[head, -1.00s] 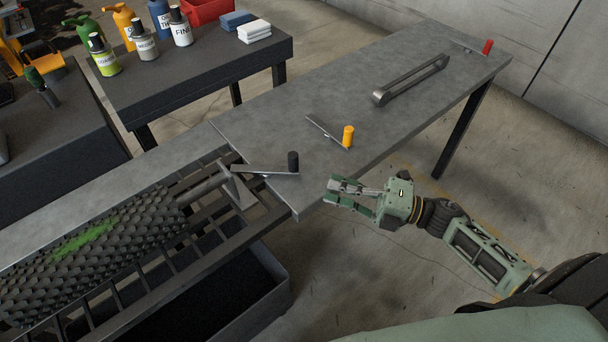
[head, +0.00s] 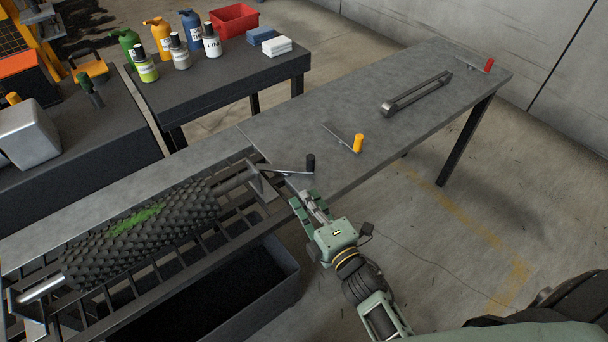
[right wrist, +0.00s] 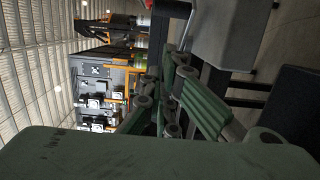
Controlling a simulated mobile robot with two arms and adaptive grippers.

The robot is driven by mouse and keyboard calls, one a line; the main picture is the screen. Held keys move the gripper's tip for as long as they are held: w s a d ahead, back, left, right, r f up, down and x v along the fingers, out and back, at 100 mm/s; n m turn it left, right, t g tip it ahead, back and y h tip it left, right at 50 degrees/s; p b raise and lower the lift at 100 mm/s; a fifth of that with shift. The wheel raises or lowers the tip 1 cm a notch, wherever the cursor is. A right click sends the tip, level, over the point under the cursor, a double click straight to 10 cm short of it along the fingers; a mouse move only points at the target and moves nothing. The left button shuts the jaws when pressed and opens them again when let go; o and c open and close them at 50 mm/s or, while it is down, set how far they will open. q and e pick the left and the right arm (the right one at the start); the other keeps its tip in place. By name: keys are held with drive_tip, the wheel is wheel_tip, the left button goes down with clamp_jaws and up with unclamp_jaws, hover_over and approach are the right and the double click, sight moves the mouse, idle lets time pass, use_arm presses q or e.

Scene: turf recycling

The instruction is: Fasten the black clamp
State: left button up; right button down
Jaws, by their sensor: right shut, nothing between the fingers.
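The black clamp is a flat grey metal bar with an upright black knob (head: 310,163). It lies at the near left end of the grey table, beside the end of the roller shaft, and its bar points left over the shaft. My right gripper (head: 308,203) is shut and empty, just below the knob in the head view, by the table's near edge. It looks apart from the knob. In the right wrist view its green fingers (right wrist: 178,92) show, but I cannot make out the black knob. My left gripper is not in view.
A dark spiked roller (head: 140,230) with a green patch lies on the rack left of the clamp. A yellow-knobbed clamp (head: 358,143), a grey bar handle (head: 415,94) and a red-knobbed clamp (head: 488,65) are farther along the table. Bottles stand on the back table (head: 240,85).

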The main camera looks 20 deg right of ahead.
drive_tip(key=w, duration=0.3)
drive_tip(key=shift+w+a+r, duration=0.15)
drive_tip(key=shift+w+a, duration=0.25)
drive_tip(key=shift+w+d+p, duration=0.6)
drive_tip(key=shift+w+d, duration=0.1)
drive_tip(key=shift+w, duration=0.35)
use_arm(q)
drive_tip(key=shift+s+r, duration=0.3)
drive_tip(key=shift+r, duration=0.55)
use_arm(e)
drive_tip(key=shift+w+d, duration=0.45)
drive_tip(key=shift+w, duration=0.1)
